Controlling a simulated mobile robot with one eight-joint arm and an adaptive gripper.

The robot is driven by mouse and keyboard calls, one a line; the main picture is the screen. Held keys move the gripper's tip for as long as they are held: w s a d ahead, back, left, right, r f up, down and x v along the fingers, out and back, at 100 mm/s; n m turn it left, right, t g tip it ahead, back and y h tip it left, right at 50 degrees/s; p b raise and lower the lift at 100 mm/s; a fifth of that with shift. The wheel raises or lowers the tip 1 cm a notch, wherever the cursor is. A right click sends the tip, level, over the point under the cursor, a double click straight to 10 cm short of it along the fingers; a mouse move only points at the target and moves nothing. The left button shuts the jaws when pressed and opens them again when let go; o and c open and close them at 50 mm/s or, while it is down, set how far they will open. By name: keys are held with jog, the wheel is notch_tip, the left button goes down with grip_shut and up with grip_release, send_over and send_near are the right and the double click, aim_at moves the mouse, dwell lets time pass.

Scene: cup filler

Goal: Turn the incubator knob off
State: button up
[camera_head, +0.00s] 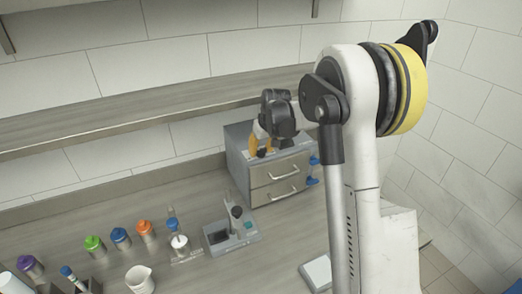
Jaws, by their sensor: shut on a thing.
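A grey box with two drawers (236,158) stands against the back wall and looks like the incubator. Two small blue parts sit on its right edge, an upper one (314,161) and a lower one (311,181); I cannot tell if either is the knob. My gripper (284,142) is dark and reaches down at the box's top front edge. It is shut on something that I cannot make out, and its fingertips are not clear. An orange and white shape (258,141) shows just left of it.
A small grey device (218,237) with a dark upright part stands before the box. Bottles with green (94,243), blue (120,235) and orange (145,228) caps and a white beaker (140,279) are at left. A shelf (130,112) runs above.

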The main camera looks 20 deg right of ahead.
jog(key=o, duration=1.2)
jog(key=v, duration=1.2)
jog(key=shift+w, duration=0.1)
jog(key=s+a+f+t+b, duration=0.1)
jog(key=s+a+b, duration=0.35)
jog(key=s, duration=0.35)
jog(key=s+a+f+b, duration=0.25)
jog(key=s+a, duration=0.25)
jog(key=s, duration=0.3)
jog(key=shift+t, duration=0.8)
jog(key=s+a+f+b, duration=0.1)
jog(key=s+f+b, duration=0.1)
jog(key=s+f, duration=0.1)
jog(key=s+a+f+b, duration=0.1)
jog(key=s+a+f, duration=0.1)
jog(key=s, duration=0.4)
jog(key=s+a+f+b, duration=0.2)
jog(key=s+f, duration=0.3)
jog(key=shift+b, duration=0.35)
